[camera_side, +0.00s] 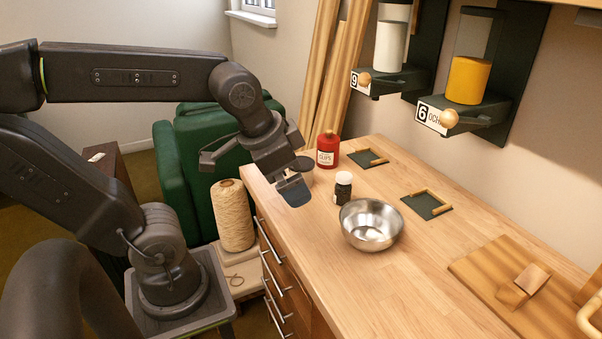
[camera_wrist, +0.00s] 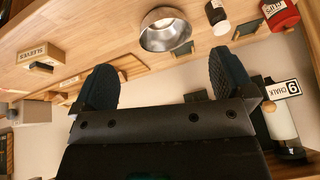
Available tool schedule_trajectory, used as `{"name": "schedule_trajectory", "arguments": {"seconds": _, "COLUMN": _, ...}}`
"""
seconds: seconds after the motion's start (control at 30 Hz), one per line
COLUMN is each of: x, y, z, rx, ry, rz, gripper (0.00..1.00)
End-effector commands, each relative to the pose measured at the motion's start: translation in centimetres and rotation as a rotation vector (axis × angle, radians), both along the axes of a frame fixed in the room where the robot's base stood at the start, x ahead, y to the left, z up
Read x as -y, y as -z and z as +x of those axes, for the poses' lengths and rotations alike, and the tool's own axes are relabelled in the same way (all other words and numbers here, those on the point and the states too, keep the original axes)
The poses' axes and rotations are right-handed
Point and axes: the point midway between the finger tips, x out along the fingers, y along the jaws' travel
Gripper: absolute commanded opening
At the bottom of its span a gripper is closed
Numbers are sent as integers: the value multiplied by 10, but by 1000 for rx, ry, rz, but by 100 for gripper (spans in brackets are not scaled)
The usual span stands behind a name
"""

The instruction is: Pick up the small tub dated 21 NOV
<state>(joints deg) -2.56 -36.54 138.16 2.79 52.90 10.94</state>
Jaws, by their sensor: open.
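My gripper (camera_side: 294,190) hangs over the near left edge of the wooden bench, empty. In the wrist view its two dark fingers (camera_wrist: 165,80) stand wide apart with nothing between them. No date reading 21 NOV is legible in either view.
A metal bowl (camera_side: 371,224) and red tin (camera_side: 328,150) stand on the bench (camera_side: 400,290). Dark pads with wooden edging (camera_side: 427,205) lie behind. Dispensers numbered 9 (camera_side: 390,45) and 6 (camera_side: 470,80) hang on the wall. A twine spool (camera_side: 232,215) stands left of the drawers.

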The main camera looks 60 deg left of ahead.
Motion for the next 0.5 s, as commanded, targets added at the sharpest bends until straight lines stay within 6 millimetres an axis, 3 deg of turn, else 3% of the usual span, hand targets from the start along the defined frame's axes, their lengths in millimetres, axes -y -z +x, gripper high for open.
{"name": "schedule_trajectory", "arguments": {"seconds": 0.27, "x": -81, "y": 0, "z": 84, "rx": -281, "ry": 485, "rz": 359, "gripper": 100}}
{"name": "schedule_trajectory", "arguments": {"seconds": 0.5, "x": -164, "y": 28, "z": 137, "rx": -560, "ry": 935, "rz": 513, "gripper": 100}}
